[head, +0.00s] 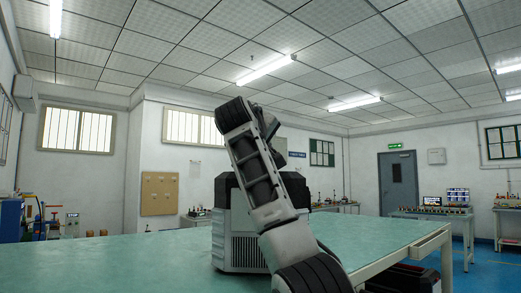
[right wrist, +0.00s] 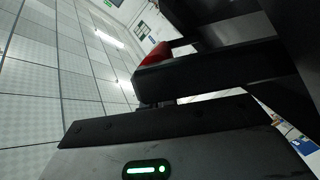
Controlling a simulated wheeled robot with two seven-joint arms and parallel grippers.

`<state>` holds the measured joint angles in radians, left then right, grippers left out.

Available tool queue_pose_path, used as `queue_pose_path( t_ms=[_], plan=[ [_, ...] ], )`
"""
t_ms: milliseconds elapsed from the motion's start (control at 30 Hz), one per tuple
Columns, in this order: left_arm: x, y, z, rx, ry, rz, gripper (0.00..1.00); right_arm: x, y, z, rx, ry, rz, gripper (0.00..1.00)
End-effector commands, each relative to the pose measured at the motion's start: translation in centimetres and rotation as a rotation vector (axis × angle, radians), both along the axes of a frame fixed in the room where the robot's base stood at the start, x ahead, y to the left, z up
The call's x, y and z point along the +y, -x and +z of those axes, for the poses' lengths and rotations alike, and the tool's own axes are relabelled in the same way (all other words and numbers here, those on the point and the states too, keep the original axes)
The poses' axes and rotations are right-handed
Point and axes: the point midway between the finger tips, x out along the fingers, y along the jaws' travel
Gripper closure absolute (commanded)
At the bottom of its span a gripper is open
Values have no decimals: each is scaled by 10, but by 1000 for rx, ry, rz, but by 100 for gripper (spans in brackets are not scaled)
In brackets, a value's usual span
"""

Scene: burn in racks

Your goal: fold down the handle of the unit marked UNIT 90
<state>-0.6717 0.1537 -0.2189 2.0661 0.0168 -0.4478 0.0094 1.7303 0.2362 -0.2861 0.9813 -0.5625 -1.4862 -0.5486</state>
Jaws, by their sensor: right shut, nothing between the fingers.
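One unit (head: 238,240) stands on the green table, with a grey ribbed body and a black top; my right arm crosses in front of it and hides much of it. In the right wrist view the unit's grey face (right wrist: 95,165) shows close up, with a lit green indicator and a dark top edge. A dark bar with a red part (right wrist: 155,54) lies just above that edge; it looks like the handle, raised. Dark parts of my right gripper (right wrist: 225,14) show at upper right, shut and empty; contact is unclear. No UNIT 90 label is readable. My left gripper is out of view.
The green table (head: 110,255) is clear to the left of the unit, and its right part (head: 385,235) is also bare. Benches with equipment (head: 435,212) stand along the walls, well back. A grey door (head: 398,183) is at the back right.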

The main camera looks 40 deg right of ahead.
Motion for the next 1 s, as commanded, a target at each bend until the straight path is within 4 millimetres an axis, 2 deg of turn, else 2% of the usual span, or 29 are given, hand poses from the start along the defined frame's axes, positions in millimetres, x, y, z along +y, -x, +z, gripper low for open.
queue_pose_path(
  t_ms=[667, 833, 1000],
  plan=[
    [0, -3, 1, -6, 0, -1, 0, -2, 2, 0, 0, 1, -1, 100],
    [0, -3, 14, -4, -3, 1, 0, -3, 2, 17, -1, 1, 2, 100],
    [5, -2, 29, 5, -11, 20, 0, -4, 3, 51, 0, 1, 7, 100]
  ],
)
